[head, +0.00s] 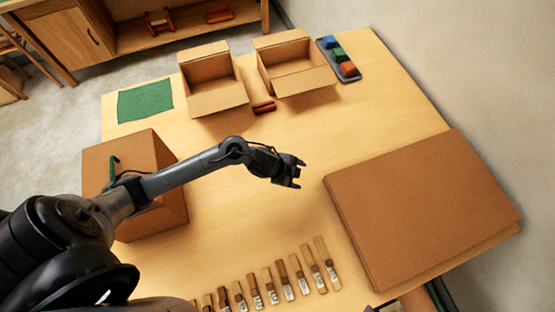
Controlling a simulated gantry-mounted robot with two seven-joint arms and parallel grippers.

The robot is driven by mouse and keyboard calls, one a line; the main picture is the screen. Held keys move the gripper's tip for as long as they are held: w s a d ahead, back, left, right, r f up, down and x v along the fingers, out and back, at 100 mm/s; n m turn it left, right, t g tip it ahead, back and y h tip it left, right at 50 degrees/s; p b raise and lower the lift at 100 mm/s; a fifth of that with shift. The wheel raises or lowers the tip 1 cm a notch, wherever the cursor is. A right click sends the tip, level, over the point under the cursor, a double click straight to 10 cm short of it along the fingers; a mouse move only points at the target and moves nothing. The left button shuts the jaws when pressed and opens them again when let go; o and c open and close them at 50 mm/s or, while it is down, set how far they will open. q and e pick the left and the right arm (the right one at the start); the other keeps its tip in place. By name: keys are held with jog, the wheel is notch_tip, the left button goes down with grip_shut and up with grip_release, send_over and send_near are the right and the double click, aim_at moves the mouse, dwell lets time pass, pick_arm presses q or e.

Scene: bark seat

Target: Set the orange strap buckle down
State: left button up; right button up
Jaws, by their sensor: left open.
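An orange piece (348,69), which looks like the orange strap buckle, lies at the near end of a dark tray (357,77) at the back right of the table. A green piece (339,54) and a blue piece (329,42) lie behind it in the same tray. My left gripper (298,172) is open and empty above the middle of the table, well in front of the tray and apart from it. My right gripper is not in view.
Two open cardboard boxes (217,104) (308,82) stand at the back, with a small red object (264,107) before them. A green mat (145,101) lies back left. A closed carton (120,157) stands left under my arm. Flat cardboard (425,205) lies right. Several labelled wooden pieces (271,285) line the front.

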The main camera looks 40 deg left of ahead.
pick_arm(q)
jog(key=a+r+m+g, duration=0.1)
jog(key=a+g, duration=0.3)
jog(key=a, duration=1.1)
jog(key=shift+g+h, duration=0.3)
jog(key=shift+w+x, duration=0.15)
jog(key=shift+x, duration=1.5)
jog(key=shift+w+x, duration=0.15)
jog(key=shift+x, duration=1.55)
jog(key=shift+w+x, duration=0.2)
jog(key=shift+x, duration=1.45)
jog(key=shift+d+r, duration=0.1)
jog(key=shift+d, duration=0.05)
jog(key=shift+c, duration=0.5)
grip_shut()
jog(key=shift+r, duration=0.2)
